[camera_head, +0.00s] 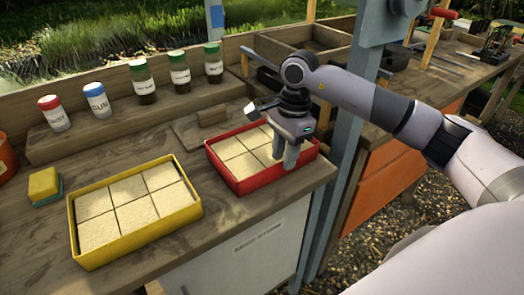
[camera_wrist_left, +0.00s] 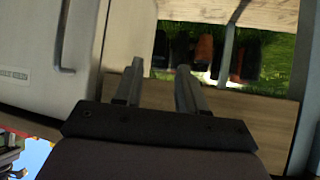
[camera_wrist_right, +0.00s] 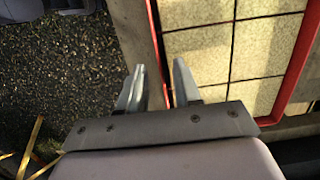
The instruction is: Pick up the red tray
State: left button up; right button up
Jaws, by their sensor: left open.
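The red tray (camera_head: 243,191) sits on the wooden bench near its right end, with pale square blocks filling it. My right gripper (camera_head: 284,157) is over the tray's right side, fingers pointing down. In the right wrist view the tray's red rim (camera_wrist_right: 157,45) runs through the gap between the fingers (camera_wrist_right: 157,82), which stand apart. I cannot tell whether either finger touches the wall. My left gripper (camera_wrist_left: 160,80) is open and empty in the left wrist view and does not show in the head view.
A yellow tray (camera_head: 197,212) with similar blocks stands left of the red one. Several capped bottles (camera_head: 145,82) line the shelf behind. A yellow and green sponge (camera_head: 45,187) lies at left. A blue-grey post (camera_head: 341,140) stands right of the red tray.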

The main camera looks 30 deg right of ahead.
jog(key=shift+a+f, duration=0.1)
jog(key=shift+f, duration=0.35)
grip_shut()
jog(key=shift+w+r, duration=0.1)
jog(key=shift+r, duration=0.05)
